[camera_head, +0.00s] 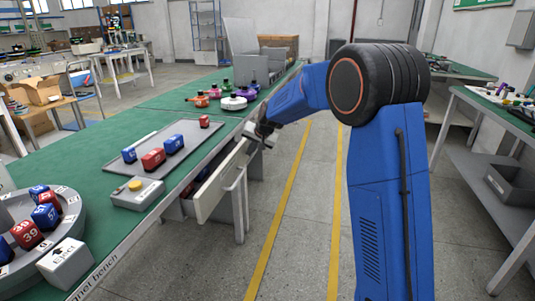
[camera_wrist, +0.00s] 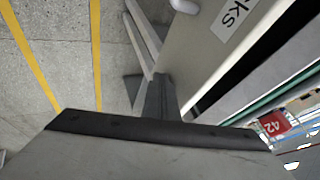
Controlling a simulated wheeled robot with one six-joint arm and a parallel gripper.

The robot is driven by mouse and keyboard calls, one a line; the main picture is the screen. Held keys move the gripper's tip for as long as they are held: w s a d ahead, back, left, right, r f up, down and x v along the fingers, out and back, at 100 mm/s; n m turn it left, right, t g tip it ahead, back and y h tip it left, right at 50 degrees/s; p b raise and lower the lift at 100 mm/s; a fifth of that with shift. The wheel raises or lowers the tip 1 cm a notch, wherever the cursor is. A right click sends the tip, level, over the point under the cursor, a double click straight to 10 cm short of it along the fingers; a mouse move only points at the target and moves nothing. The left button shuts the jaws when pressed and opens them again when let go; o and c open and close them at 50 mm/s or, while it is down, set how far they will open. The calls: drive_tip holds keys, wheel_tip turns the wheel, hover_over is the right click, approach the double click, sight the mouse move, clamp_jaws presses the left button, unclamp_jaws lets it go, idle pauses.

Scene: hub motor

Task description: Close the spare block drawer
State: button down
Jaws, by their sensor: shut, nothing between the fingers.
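The spare block drawer (camera_head: 222,182) is pulled out from under the green bench's right side. Its pale front panel stands clear of the bench edge, with a dark gap behind it. My gripper (camera_head: 259,138) is by the far upper end of the drawer. Its dark fingers (camera_wrist: 160,95) are shut and empty beside the front panel; I cannot tell whether they touch it. A red block marked 42 (camera_wrist: 272,123) shows behind the panel.
The green bench (camera_head: 100,175) carries a grey tray (camera_head: 184,140) with blocks, a box with a yellow button (camera_head: 137,192) and a round block holder (camera_head: 75,222). The aisle floor (camera_head: 305,200) with yellow lines is clear. Another bench (camera_head: 475,150) stands at the right.

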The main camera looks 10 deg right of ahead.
sight(236, 148)
drive_tip(key=a, duration=0.1)
drive_tip(key=w+a, duration=0.1)
drive_tip(key=a, duration=0.1)
drive_tip(key=w+a, duration=0.1)
drive_tip(key=shift+w+a, duration=0.25)
drive_tip(key=shift+a, duration=0.15)
drive_tip(key=shift+w+a+r, duration=0.1)
drive_tip(key=shift+w+a, duration=0.15)
drive_tip(key=shift+a, duration=0.15)
drive_tip(key=shift+a, duration=0.1)
